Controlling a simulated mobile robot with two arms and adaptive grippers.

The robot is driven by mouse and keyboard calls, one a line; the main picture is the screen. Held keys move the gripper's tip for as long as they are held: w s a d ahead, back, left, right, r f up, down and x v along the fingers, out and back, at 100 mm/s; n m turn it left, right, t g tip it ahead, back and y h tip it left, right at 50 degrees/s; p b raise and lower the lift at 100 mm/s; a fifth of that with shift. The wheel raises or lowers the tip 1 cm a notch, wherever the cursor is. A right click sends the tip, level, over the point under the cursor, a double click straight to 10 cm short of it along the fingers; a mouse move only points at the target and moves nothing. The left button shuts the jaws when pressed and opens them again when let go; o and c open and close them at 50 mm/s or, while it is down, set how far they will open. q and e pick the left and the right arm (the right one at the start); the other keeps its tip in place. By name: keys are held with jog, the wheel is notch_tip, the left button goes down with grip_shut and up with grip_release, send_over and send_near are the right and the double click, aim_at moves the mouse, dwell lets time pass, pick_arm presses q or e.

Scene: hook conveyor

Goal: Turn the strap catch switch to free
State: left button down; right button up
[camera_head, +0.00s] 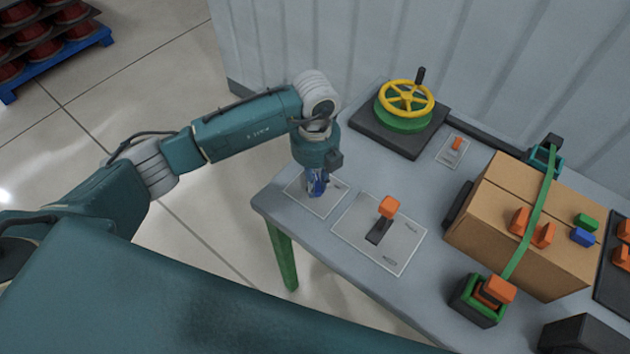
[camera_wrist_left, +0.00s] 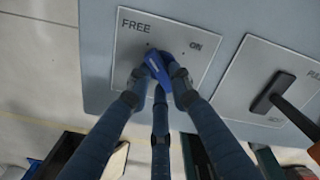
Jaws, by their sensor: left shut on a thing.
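The strap catch switch is a blue handle on a pale plate marked FREE at left and ON at right. In the left wrist view the blue switch (camera_wrist_left: 157,67) sits between the fingers, its upper end tilted slightly left, toward FREE. Its plate (camera_wrist_left: 128,48) lies at the table edge and also shows in the head view (camera_head: 333,204). My left gripper (camera_head: 318,187) points down over it and is shut on the switch; the fingers (camera_wrist_left: 158,80) hide part of it. My right gripper is not in view.
Right of the switch, a plate (camera_head: 352,246) carries an orange-topped lever (camera_head: 389,207). A yellow handwheel (camera_head: 406,97) stands behind. A cardboard box (camera_head: 490,215) under a green strap (camera_head: 533,215) lies to the right. A corrugated wall (camera_head: 350,40) closes the back.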

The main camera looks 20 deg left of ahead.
pick_arm(q)
jog(key=shift+w+r, duration=0.1)
jog(key=shift+w, duration=0.05)
jog(key=c, duration=1.5)
grip_release()
jog(key=shift+c, duration=0.2)
notch_tip(320, 180, up, 12)
